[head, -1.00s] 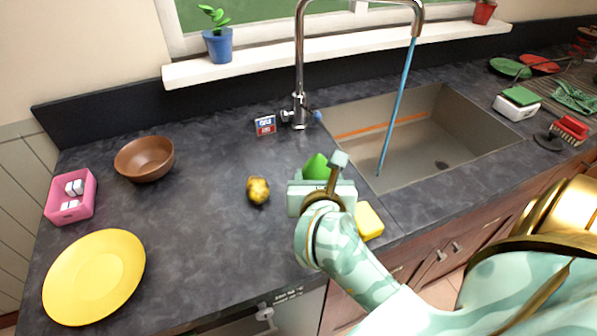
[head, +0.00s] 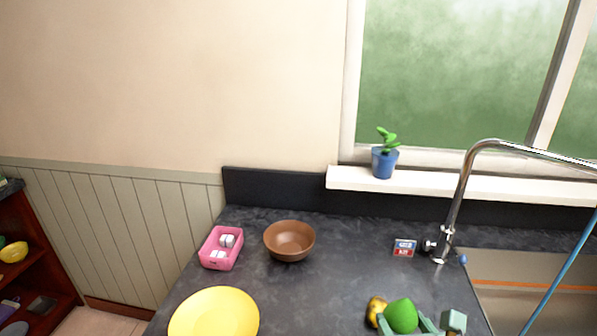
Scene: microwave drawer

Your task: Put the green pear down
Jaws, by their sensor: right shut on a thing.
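The green pear (head: 401,316) is at the bottom right of the head view, between the fingers of my right gripper (head: 415,326). The gripper is shut on it; most of the gripper and arm is cut off by the lower frame edge. I cannot tell whether the pear touches the counter. A yellow-brown fruit (head: 375,306) shows just left of the pear, partly hidden by it. My left gripper is not in view.
On the dark counter (head: 330,300) are a brown bowl (head: 289,240), a pink basket (head: 221,248) with white items, a yellow plate (head: 215,315) and a small box (head: 404,248). The sink (head: 545,310) and faucet (head: 462,190) are at right. Counter between plate and fruit is clear.

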